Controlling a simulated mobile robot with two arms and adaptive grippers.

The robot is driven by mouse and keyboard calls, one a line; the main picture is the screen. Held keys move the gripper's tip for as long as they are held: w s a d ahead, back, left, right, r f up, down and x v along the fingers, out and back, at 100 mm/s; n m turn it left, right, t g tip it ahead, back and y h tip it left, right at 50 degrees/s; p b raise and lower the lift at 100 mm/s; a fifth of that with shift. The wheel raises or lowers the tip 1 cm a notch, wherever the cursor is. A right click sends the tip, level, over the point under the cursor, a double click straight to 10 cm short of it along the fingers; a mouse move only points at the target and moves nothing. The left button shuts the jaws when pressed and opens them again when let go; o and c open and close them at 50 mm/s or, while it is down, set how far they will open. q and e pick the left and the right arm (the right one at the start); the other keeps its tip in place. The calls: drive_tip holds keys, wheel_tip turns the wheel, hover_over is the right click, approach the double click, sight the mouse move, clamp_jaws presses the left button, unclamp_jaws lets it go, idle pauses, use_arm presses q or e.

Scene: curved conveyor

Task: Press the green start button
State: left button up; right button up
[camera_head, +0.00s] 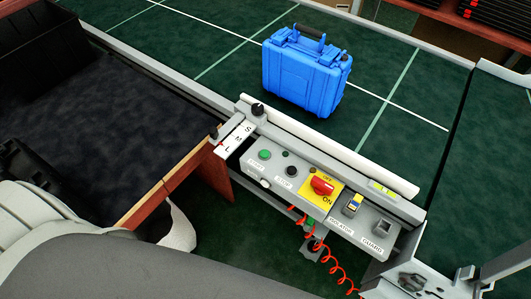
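The green start button (265,154) is a small round button on the grey control panel (330,212), at its left end, above a START label. A black stop button (291,171) sits to its right, above a STOP label. Nothing covers or touches the green button. Pale grey parts of my arm fill the lower left. A black shape at the left edge may be part of my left gripper, but its fingers cannot be made out; it is well left of the panel. My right gripper is not in view.
A blue case (305,73) stands on the dark green conveyor (410,100) behind the panel. A red coiled cord (340,272) hangs below. A wood-edged dark surface (110,130) lies left.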

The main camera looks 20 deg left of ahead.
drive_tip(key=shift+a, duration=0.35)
